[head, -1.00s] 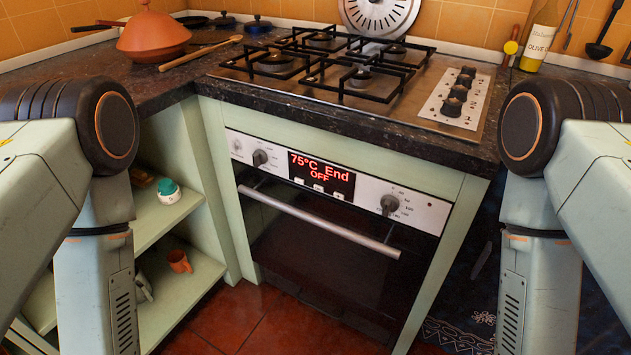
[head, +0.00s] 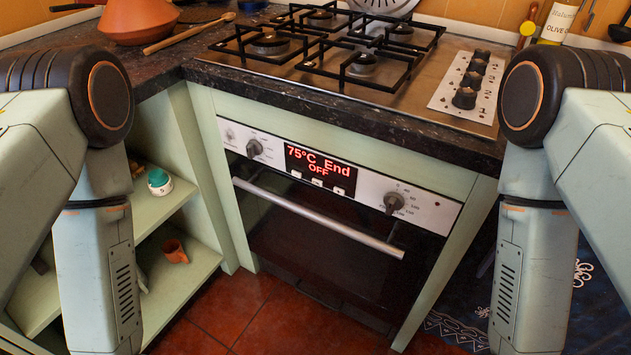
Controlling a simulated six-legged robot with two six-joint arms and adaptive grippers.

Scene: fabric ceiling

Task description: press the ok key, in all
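The oven (head: 310,245) is built in under the counter in the middle of the head view. Its display (head: 320,167) reads "75°C End OFF" in red. A row of small keys (head: 317,183) lies along the lower edge of the display; their labels are too small to read, so I cannot tell which is the ok key. A knob (head: 254,148) is left of the display and another knob (head: 393,203) is right of it. Both my arms frame the view at left and right. Neither gripper is in view.
A gas hob (head: 345,52) with black grates tops the dark counter (head: 420,135). The oven's long handle (head: 315,218) crosses below the panel. Open shelves at left hold a teal-lidded jar (head: 159,181) and an orange cup (head: 175,251). The space before the panel is clear.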

